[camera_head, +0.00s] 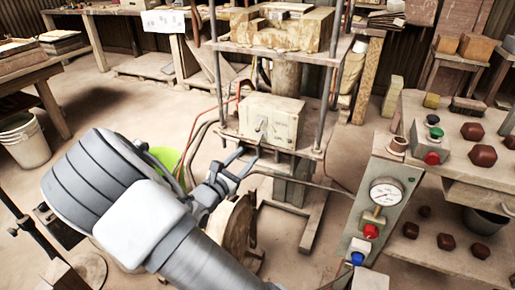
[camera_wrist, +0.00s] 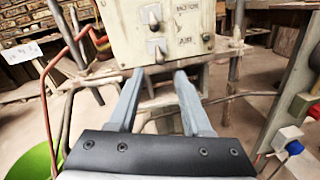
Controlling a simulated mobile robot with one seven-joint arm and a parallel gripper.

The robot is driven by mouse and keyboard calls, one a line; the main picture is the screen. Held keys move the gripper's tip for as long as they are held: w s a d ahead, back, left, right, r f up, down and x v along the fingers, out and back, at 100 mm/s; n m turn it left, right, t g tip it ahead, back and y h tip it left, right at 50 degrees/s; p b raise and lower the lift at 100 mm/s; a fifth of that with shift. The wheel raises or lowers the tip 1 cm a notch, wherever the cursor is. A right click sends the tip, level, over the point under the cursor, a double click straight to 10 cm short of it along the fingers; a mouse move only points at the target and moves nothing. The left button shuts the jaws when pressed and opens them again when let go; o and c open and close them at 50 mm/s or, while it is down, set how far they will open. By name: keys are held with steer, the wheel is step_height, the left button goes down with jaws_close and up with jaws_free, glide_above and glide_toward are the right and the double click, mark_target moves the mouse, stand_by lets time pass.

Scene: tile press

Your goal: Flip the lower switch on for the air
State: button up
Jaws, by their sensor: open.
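A cream switch box (camera_head: 271,120) is mounted on the press frame. In the wrist view the box (camera_wrist: 125,32) shows two toggle switches, one above the other. The upper switch (camera_wrist: 152,17) is beside a label reading MOTOR. The lower switch (camera_wrist: 157,50) is beside a label that seems to read AIR. I cannot tell for sure which way its lever points. My gripper (camera_head: 244,163) is open and empty, its two fingers apart. In the wrist view the fingertips of my gripper (camera_wrist: 158,76) are just below the lower switch, with no visible contact.
A gauge panel (camera_head: 384,209) with red and blue knobs stands to the right. Red and dark hoses (camera_head: 213,107) run left of the box. A green bucket (camera_head: 167,158) is behind my arm. Press posts (camera_head: 335,85) flank the box.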

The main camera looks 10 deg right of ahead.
mark_target(258, 142)
steer(key=b+x, duration=0.1)
steer(key=x, duration=0.6)
steer(key=shift+w+d+b, duration=0.25)
steer(key=shift+b, duration=0.05)
jaws_close()
